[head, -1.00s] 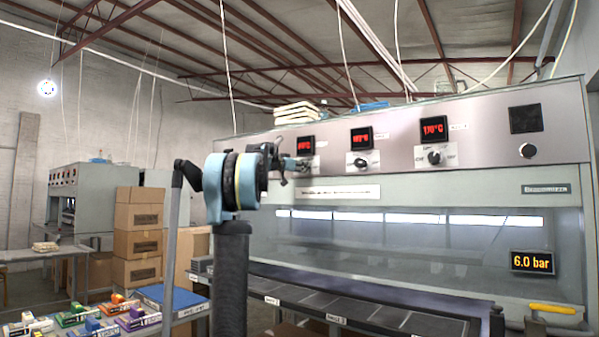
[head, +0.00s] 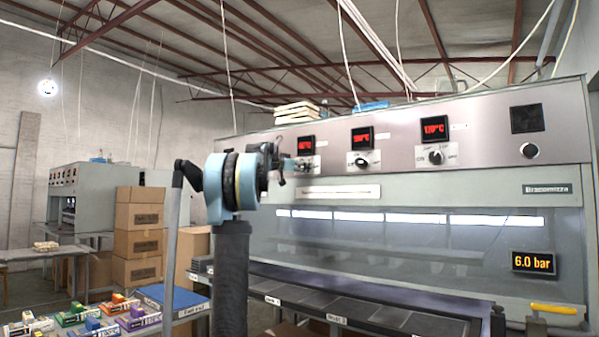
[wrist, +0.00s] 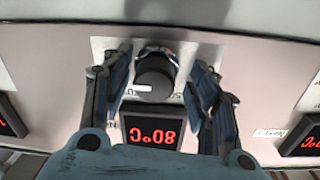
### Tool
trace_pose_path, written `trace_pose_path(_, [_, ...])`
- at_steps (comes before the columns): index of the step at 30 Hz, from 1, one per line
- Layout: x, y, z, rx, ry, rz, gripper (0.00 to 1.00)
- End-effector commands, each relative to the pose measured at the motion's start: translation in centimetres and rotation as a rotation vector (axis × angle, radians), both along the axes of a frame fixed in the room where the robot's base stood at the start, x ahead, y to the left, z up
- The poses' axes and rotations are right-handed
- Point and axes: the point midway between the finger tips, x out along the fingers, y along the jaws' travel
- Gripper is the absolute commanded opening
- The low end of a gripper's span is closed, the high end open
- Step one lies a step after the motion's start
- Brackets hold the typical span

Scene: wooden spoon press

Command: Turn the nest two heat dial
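In the wrist view, a black round dial (wrist: 154,77) with a white pointer mark sits on a pale plate, above a red display (wrist: 152,132) that appears upside down and seems to read 80°C. My gripper (wrist: 160,82) has one finger on each side of this dial, with gaps between fingers and knob. In the head view, my gripper (head: 277,162) is at the control panel by the leftmost visible dial (head: 304,168), below its display (head: 306,145). The dial's nest label is not readable.
Two further dials, a middle one (head: 361,162) and a right one (head: 436,157), sit along the press panel (head: 480,150). A pressure display (head: 532,262) reads 6.0 bar. A table with coloured boxes (head: 137,319) stands at lower left.

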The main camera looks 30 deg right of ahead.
Motion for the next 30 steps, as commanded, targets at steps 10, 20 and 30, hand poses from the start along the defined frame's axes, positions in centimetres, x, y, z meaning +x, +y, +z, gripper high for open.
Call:
trace_pose_path(10, [-0.4, 0.5, 0.0, 0.0, 0.0, -0.004, 0.54])
trace_pose_path(20, [-2.1, 5.7, 0.0, 0.0, 0.001, -0.001, 0.54])
trace_pose_path(30, [-3.7, 10.4, -0.1, 0.0, 0.001, -0.001, 0.54])
